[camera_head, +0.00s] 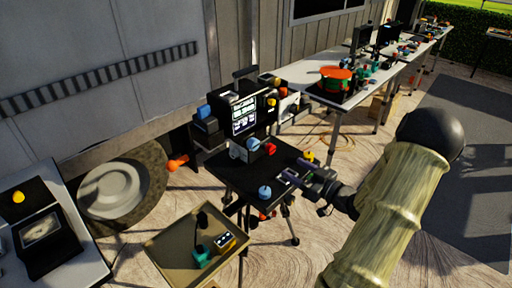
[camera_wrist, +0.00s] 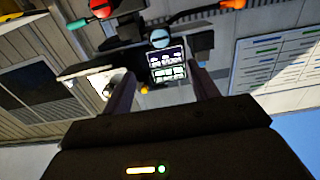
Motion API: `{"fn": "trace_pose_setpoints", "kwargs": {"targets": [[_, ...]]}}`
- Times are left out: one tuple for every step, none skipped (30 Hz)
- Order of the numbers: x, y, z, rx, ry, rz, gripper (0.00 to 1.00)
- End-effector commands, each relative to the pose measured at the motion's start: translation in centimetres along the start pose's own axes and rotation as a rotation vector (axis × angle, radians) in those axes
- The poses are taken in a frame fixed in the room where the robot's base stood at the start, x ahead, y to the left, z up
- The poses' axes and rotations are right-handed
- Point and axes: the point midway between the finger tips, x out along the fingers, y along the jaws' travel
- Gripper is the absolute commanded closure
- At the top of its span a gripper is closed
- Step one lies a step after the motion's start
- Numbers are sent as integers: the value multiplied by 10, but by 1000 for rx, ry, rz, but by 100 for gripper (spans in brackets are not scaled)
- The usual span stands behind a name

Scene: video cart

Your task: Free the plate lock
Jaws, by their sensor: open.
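My gripper (camera_head: 298,174) is at the right edge of the black cart top (camera_head: 235,178), with its fingers apart and nothing between them. In the wrist view the two fingers of my gripper (camera_wrist: 163,78) stand either side of a lit screen, which lies beyond them. A black rig with the lit screen (camera_head: 243,115) stands at the back of the cart top. A blue-white knob (camera_head: 253,144) and a red knob (camera_head: 270,149) are in front of it. Another blue knob (camera_head: 265,192) is at the front edge. I cannot tell which part is the plate lock.
A tan tray (camera_head: 166,240) with a green-based item (camera_head: 202,256) is at the front. A cable reel (camera_head: 335,79) sits on the long table behind. A yellow knob (camera_head: 308,157) is close to my gripper. Tripod legs stand below the cart top.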

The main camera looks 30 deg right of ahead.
Motion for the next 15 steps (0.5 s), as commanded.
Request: {"fn": "trace_pose_setpoints", "kwargs": {"targets": [[2, 0, 0, 0, 0, -2, 41], [4, 0, 0, -1, 1, -2, 41], [8, 0, 0, -1, 1, -2, 41], [10, 0, -1, -1, 1, -2, 41], [14, 0, -1, -1, 1, -3, 41], [19, -1, -1, -1, 0, -4, 41], [24, -1, 0, -1, 0, -3, 41], [28, -1, -1, 0, 0, -3, 41], [36, -1, -1, -1, 1, -4, 41], [41, -1, -1, -1, 1, -4, 41], [46, -1, 0, -1, 0, -4, 41], [53, -1, 0, 0, 0, -3, 41], [59, -1, -1, 0, 1, -4, 41], [64, -1, -1, -1, 1, -4, 41], [71, -1, -1, 0, 0, -2, 41]]}}
